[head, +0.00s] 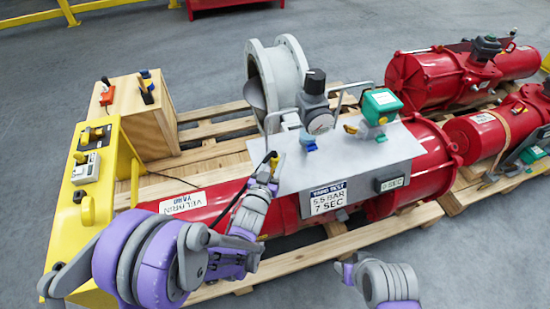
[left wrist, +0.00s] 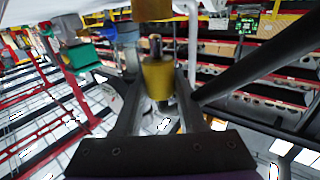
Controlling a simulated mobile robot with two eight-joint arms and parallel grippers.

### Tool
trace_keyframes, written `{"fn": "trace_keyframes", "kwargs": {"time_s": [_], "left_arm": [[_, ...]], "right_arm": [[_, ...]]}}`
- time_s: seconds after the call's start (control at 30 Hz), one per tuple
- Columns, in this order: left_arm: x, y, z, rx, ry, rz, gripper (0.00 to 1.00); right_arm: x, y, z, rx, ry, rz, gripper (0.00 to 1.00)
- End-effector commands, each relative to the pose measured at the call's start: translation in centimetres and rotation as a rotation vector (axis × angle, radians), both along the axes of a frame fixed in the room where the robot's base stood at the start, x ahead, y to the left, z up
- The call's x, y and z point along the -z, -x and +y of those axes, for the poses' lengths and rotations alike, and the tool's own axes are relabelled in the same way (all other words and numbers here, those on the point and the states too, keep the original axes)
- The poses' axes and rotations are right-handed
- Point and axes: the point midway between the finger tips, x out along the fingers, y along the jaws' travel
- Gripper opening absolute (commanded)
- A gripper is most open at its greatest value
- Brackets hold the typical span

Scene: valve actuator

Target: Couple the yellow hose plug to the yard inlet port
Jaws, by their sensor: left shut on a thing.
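My left gripper (head: 270,166) is at the left edge of the grey panel plate (head: 395,148) on the red actuator. It is shut on the yellow hose plug (left wrist: 158,78), which shows between the fingers in the left wrist view. The plug's dark tip points up in that view, towards a brass-coloured cylinder (left wrist: 153,9), with a small gap visible between them. I cannot tell for sure whether this cylinder is the yard inlet port. A black hose (head: 232,208) trails back along my left arm. My right gripper (head: 347,270) is low in the head view, its jaws unclear.
The plate carries a regulator with a gauge (head: 318,110), a blue knob (head: 308,141) and a green box (head: 380,105). A yellow stand (head: 72,205) and wooden crate (head: 150,118) are at left. Other red actuators (head: 440,78) lie on pallets at right.

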Motion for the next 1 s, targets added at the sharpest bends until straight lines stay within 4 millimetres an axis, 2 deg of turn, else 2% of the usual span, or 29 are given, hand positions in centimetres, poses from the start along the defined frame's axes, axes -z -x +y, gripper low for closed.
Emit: {"fn": "trace_keyframes", "kwargs": {"time_s": [1.0], "left_arm": [[0.0, -0.01, 0.0, 0.0, 0.0, 0.0, 0.0]], "right_arm": [[0.74, 0.01, 0.0, 0.0, 0.0, 0.002, 0.5]]}}
